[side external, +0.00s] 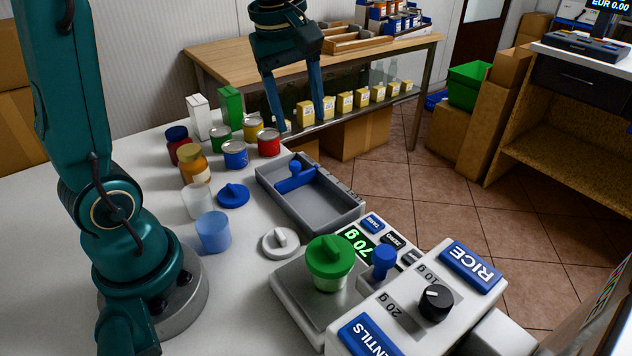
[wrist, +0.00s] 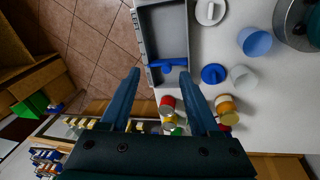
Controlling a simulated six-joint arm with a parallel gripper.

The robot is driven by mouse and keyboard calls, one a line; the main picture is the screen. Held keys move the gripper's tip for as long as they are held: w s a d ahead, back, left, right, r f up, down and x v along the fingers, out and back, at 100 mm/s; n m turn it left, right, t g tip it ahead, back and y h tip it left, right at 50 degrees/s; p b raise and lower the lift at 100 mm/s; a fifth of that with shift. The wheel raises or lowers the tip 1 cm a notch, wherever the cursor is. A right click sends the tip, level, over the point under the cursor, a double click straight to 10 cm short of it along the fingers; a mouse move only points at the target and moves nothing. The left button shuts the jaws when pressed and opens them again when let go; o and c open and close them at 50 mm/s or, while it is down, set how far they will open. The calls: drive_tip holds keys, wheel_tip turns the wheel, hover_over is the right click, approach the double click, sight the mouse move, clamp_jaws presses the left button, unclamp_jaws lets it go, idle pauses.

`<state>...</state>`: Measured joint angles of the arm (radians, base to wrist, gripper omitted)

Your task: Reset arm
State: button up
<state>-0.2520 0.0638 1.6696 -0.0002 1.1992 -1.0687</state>
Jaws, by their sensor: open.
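My gripper (side external: 302,124) is open and empty, raised above the far side of the table. In the wrist view its two fingers (wrist: 159,74) are spread apart with nothing between them. A grey tray (side external: 335,215) lies on the table below and holds a blue piece with a knob (side external: 296,182). A cup with a green lid (side external: 330,262) stands on a scale (side external: 287,290) whose display reads 70 g.
Several cans and jars, including a blue can (side external: 235,155) and a red can (side external: 269,143), stand at the table's back. A blue cup (side external: 213,233), clear cup (side external: 197,202), blue lid (side external: 233,195) and white lid (side external: 281,242) lie between my base and the tray. A dispenser (side external: 400,310) stands beside the scale.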

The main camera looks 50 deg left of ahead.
drive_tip(key=s+d+f+m+t, duration=0.2)
drive_tip(key=s+d+m, duration=0.5)
drive_tip(key=s+m, duration=0.5)
drive_tip(key=m+t, duration=0.1)
drive_tip(key=m, duration=0.2)
drive_tip(key=shift+f+h, duration=0.25)
drive_tip(key=shift+h, duration=0.05)
